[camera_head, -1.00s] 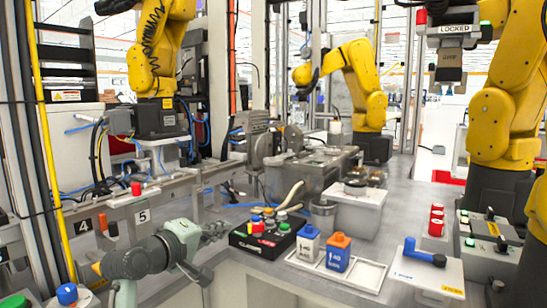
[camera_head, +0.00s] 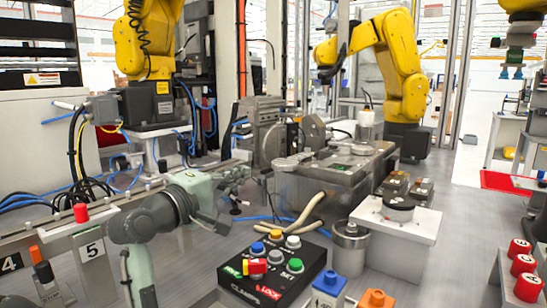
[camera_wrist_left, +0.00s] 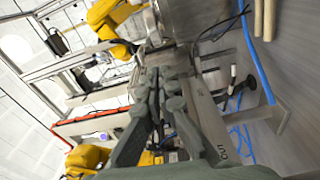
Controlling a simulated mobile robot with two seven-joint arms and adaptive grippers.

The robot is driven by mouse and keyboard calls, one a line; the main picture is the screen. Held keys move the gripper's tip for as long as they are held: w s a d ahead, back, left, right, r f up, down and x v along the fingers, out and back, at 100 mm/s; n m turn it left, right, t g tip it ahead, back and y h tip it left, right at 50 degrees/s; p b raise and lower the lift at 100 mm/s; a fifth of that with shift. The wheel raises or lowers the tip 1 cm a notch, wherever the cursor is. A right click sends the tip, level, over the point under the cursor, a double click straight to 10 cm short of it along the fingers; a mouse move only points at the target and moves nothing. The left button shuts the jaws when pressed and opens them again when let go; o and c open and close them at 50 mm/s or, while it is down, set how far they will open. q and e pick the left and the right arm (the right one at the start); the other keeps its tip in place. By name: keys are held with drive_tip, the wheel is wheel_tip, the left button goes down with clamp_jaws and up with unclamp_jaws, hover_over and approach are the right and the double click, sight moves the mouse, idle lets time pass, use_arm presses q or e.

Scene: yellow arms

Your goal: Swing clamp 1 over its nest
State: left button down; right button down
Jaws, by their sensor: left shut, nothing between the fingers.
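My left gripper (camera_head: 238,190) is grey-green and shut, with nothing between its fingers. In the head view it is just above the long grey rail, pointing right and away. In the left wrist view its fingers (camera_wrist_left: 162,80) come together in front of a grey machine body. I cannot pick out a clamp marked 1 or its nest. A red-topped piece (camera_head: 81,212) stands behind block 5. My right gripper is not in view.
A black button box (camera_head: 240,290) stands below and right of my left gripper. Tan hoses (camera_head: 305,218) and blue hoses lie close by. A grey machine (camera_head: 335,170) stands behind, with yellow arms (camera_head: 388,62) beyond.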

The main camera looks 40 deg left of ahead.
sight(294, 160)
use_arm(q)
drive_tip(key=shift+w+r, duration=0.1)
idle(0.3)
drive_tip(key=w+a, duration=0.2)
drive_tip(key=w, duration=0.7)
drive_tip(key=shift+w+r, duration=0.15)
drive_tip(key=shift+w, duration=0.25)
drive_tip(key=shift+d+y, duration=0.15)
drive_tip(key=shift+y, duration=0.25)
